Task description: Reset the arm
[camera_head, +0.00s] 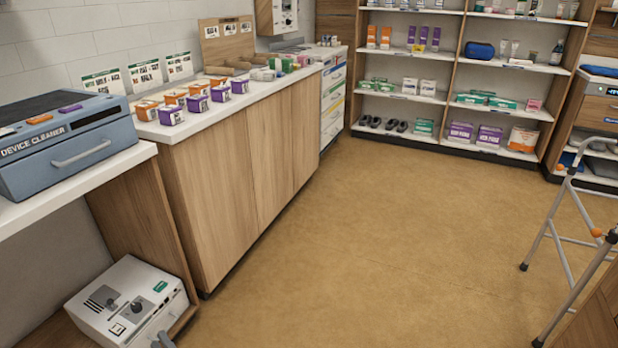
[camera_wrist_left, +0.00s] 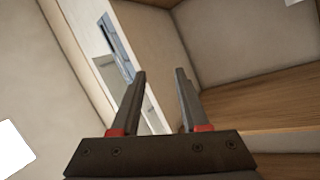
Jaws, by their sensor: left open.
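My left gripper (camera_wrist_left: 160,73) shows in the left wrist view with its two dark fingers apart and nothing between them. The fingers have red bands at their bases. Beyond them are tilted pale panels and a wooden surface (camera_wrist_left: 270,150). In the head view only a small grey piece at the bottom edge, by the white machine, may be part of my left gripper. My right gripper is in neither view.
A blue device cleaner (camera_head: 60,140) sits on the left counter, with a white machine (camera_head: 125,300) on the low shelf below. Boxes line the long wooden cabinet (camera_head: 225,170). Stocked shelves (camera_head: 455,100) stand behind. A walker (camera_head: 570,245) is at right. The middle floor is clear.

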